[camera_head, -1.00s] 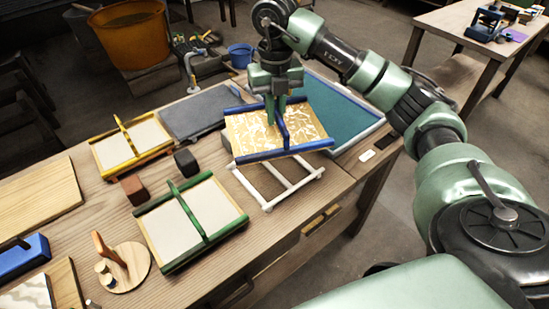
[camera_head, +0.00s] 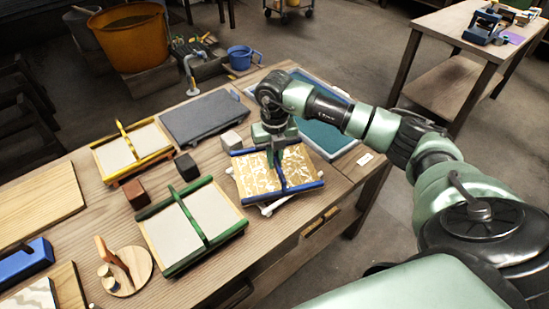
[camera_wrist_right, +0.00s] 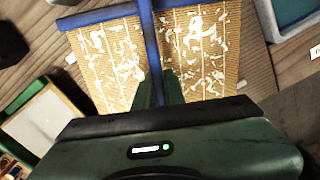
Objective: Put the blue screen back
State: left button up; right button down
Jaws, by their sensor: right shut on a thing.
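The blue screen (camera_head: 255,177) has a tan mesh marked with white patches, blue edge bars and a blue middle bar. My right gripper (camera_head: 276,160) is shut on the middle bar from above. The right wrist view shows the screen (camera_wrist_right: 105,60) with mesh on both sides of my fingers (camera_wrist_right: 160,88). The screen lies over the white rack (camera_head: 267,211), which is mostly hidden; only bits show past the screen's near edge. I cannot tell whether the screen touches the rack. My left gripper is not in view.
A green-framed screen (camera_head: 172,236) stands close on the left, with a yellow-framed one (camera_head: 117,153) behind. Dark and pale blocks (camera_head: 186,167) sit between. A dark grey slab (camera_head: 203,116) and a teal-bottomed vat (camera_head: 325,138) lie behind. A white card (camera_head: 365,159) is at the right edge.

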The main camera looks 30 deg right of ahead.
jog(key=shift+f, duration=0.2)
jog(key=c, duration=1.5)
grip_release()
jog(key=shift+r, duration=0.1)
jog(key=shift+r, duration=0.55)
notch_tip(320, 180, up, 11)
jog(key=b, duration=0.2)
jog(key=shift+r, duration=0.15)
